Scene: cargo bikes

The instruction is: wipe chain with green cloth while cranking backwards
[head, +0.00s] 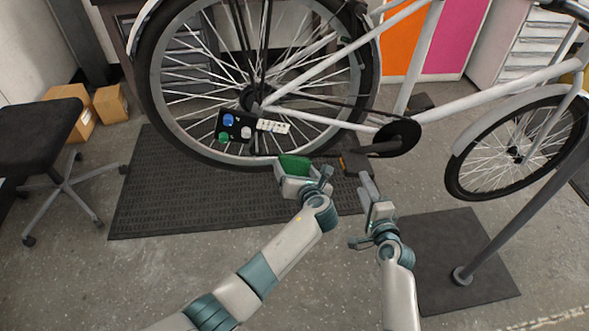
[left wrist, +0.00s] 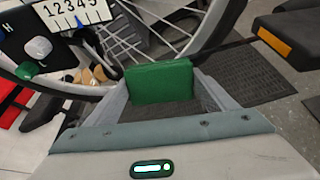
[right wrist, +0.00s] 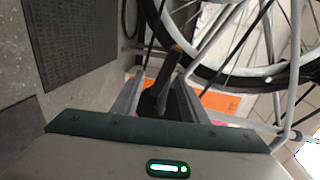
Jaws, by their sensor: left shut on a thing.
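The green cloth (head: 293,165) is a folded block held between the fingers of my left gripper (head: 297,178); it also shows in the left wrist view (left wrist: 158,82). The cloth is close to the dark lower chain run (left wrist: 225,52); I cannot tell whether they touch. The black chainring (head: 398,138) is to its right. A black pedal with an orange reflector (left wrist: 273,42) hangs low beside the chainring. My right gripper (head: 369,190) is just below the pedal, its fingers apart. In the right wrist view a dark part (right wrist: 168,92), probably the pedal or crank, shows between them.
The rear wheel (head: 180,100) stands over a dark ribbed mat (head: 150,200). A panel with coloured knobs and a number scale (head: 240,127) is near the hub. A stand post (head: 520,215) is at right, a stool (head: 45,135) and boxes (head: 110,103) at left. The front floor is clear.

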